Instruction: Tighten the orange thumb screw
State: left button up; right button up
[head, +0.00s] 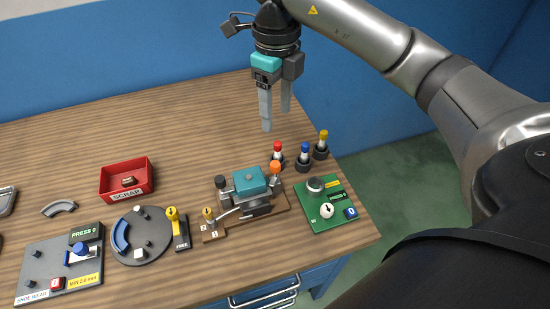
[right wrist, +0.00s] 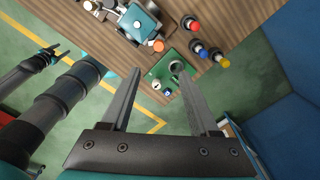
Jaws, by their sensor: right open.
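The orange thumb screw (head: 275,167) stands at the right end of a small fixture with a teal block (head: 249,181), on a wooden base (head: 282,206). In the right wrist view the orange screw head (right wrist: 158,46) shows beside the teal block (right wrist: 138,22). My right gripper (head: 276,118) is open and empty, pointing down above the table, behind the screw in the head view and apart from it. Its two fingers (right wrist: 162,70) are spread in the wrist view. My left gripper is not in the head view; a dark arm part at the wrist view's left is too small to read.
Red, blue and yellow-topped posts (head: 304,153) stand right of the screw. A green panel (head: 325,204) with a white knob lies in front of them. A red scrap bin (head: 127,180), a round dark plate (head: 145,236) and a grey panel (head: 60,268) fill the left. The table's back is clear.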

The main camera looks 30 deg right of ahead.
aim_at(275, 164)
notch_tip(275, 164, down, 15)
jog(key=shift+a+r+b, duration=0.1)
jog(key=shift+r+b, duration=0.05)
jog(key=shift+b, duration=0.25)
grip_shut()
dwell(0.5)
